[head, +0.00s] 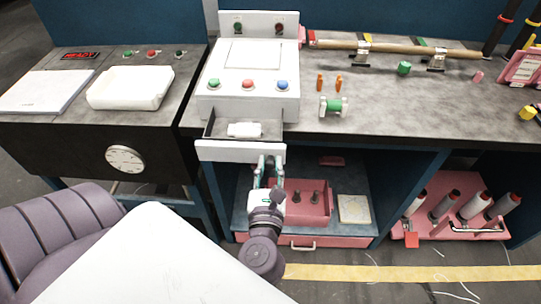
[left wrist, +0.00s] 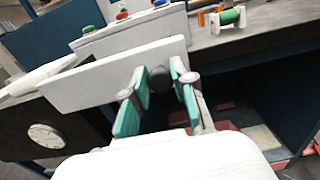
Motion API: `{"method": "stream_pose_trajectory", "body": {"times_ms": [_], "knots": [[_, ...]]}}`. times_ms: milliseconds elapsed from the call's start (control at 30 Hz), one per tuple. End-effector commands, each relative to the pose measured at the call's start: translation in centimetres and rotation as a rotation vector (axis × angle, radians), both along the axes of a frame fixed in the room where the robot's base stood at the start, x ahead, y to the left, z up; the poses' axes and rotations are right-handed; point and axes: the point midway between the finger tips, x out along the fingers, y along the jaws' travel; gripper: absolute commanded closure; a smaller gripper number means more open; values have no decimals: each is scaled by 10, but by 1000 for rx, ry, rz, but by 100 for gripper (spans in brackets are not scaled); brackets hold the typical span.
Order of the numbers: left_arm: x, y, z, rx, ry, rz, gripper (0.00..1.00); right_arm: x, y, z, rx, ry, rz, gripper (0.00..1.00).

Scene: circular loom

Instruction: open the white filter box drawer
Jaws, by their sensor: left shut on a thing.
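The white filter box (head: 225,102) stands on the dark bench with green, red and blue buttons on its sloping top. Its drawer (head: 222,151) sticks out at the front, and the dark tray behind the white front panel shows from above with a white block (head: 244,130) in it. The drawer's front panel (left wrist: 95,80) also shows in the left wrist view. My left gripper (head: 269,165) is at the right part of this panel, its teal-padded fingers shut on the round black knob (left wrist: 159,78). The right gripper is not in view.
A left bench carries a white tray (head: 130,88) and has a dial (head: 125,158). Below the right bench, a shelf holds a pink bin (head: 305,213). Several thread spools (head: 443,205) stand at the right. A green spool (head: 333,106) lies right of the box.

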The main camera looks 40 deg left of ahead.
Motion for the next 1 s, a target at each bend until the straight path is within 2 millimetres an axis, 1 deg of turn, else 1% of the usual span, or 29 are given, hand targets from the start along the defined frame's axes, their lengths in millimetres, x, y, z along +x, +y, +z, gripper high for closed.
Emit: {"method": "stream_pose_trajectory", "body": {"times_ms": [133, 333, 367, 500, 700, 833, 933, 1000], "knots": [[-2, -1, 2, 2, -3, 0, 100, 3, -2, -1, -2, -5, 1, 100], [-2, -1, 2, 1, -3, 0, 100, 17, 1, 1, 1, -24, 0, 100], [-2, -1, 2, 1, -3, 0, 73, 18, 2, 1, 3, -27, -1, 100], [-2, -1, 2, 1, -3, 0, 50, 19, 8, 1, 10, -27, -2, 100], [-2, -1, 2, 2, -3, 0, 50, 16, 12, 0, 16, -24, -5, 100], [-3, -2, 1, 1, -2, 0, 50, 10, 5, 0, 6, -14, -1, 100], [-11, -6, 1, 1, 1, 0, 50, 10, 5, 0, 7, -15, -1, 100], [-20, -12, 0, 1, 2, -2, 50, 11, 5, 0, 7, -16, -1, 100]]}}
